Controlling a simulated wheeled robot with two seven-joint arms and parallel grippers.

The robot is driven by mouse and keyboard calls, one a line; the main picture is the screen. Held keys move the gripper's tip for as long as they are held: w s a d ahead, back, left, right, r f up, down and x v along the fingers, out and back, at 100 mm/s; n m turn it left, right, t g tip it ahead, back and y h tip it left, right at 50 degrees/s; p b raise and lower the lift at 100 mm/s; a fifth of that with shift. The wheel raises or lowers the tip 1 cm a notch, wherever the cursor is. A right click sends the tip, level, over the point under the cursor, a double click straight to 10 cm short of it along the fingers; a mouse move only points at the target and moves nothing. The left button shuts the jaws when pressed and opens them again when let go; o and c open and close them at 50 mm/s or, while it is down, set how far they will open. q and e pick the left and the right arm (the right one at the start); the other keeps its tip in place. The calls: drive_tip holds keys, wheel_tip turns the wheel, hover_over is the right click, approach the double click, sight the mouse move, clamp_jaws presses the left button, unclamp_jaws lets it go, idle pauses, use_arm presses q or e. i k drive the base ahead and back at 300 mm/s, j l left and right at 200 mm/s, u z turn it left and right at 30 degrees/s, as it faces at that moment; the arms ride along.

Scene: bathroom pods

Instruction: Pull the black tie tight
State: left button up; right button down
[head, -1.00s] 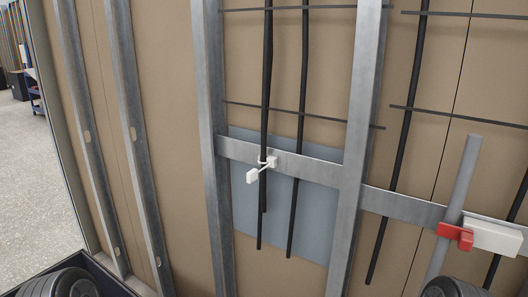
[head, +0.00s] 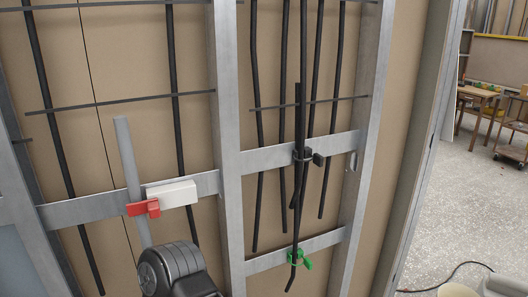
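The black tie (head: 318,158) is on the upper metal crossbar of the right bay, looped around a dark cable (head: 299,120) at the bar. Its blocky black end sticks out to the right of the cable. I cannot tell how tight the loop is. No gripper fingers show in the head view. Only a dark rounded part of my own arm shows at the bottom, left of the middle stud.
A green tie (head: 301,260) is on the lower crossbar (head: 265,262). A red clip (head: 143,208) and white block (head: 172,194) are by a grey pipe (head: 129,165). Several dark cables hang behind. Metal studs (head: 228,130) frame the bay. Open floor (head: 465,190) lies right.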

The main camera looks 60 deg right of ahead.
sight(318, 160)
drive_tip(key=z, duration=2.25)
